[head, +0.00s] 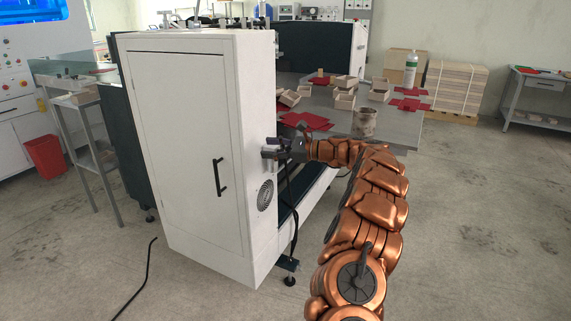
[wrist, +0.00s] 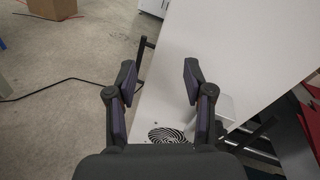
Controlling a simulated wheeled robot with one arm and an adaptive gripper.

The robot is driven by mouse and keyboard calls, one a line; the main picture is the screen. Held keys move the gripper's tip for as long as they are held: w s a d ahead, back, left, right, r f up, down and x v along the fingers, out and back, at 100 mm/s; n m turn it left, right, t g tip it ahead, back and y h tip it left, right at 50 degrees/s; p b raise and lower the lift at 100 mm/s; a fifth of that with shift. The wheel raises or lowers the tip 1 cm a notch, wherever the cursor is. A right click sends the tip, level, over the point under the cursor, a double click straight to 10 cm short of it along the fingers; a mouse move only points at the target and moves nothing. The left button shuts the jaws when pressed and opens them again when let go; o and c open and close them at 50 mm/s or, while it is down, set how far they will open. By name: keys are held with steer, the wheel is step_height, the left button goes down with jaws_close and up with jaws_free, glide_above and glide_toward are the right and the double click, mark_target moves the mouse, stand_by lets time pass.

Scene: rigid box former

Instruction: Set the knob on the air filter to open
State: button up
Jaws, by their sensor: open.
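My gripper (head: 277,147) is at the right side of the white cabinet (head: 188,140), above its round vent grille (head: 265,195). In the wrist view my gripper (wrist: 159,78) has its two fingers spread with nothing between them, and the cabinet's pale side panel lies beyond. A small pale grey block (wrist: 225,107) shows partly behind the right finger; it may belong to the air filter, but I cannot tell. I cannot make out the air filter's knob or its setting in either view; the gripper may be covering it.
The cabinet door has a black handle (head: 220,177). Behind my arm a grey table (head: 400,130) holds small boxes, red flat blanks and a brown canister (head: 364,123). A black cable (head: 136,283) lies on the floor. The floor at the right is clear.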

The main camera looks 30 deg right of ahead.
steer(key=d+f+m+t+h+b, duration=0.1)
steer(key=d+f+m, duration=0.15)
steer(key=d, duration=0.35)
steer(key=d+f+m+t+h+b, duration=0.1)
steer(key=d+f+t+h+b, duration=0.1)
steer(key=d+f, duration=0.35)
steer(key=w+a+r, duration=0.1)
steer(key=w+a, duration=0.1)
steer(key=w, duration=0.3)
steer(key=shift+w+a+r, duration=0.25)
steer(key=shift+w+a, duration=0.1)
steer(key=shift+w, duration=0.05)
jaws_close()
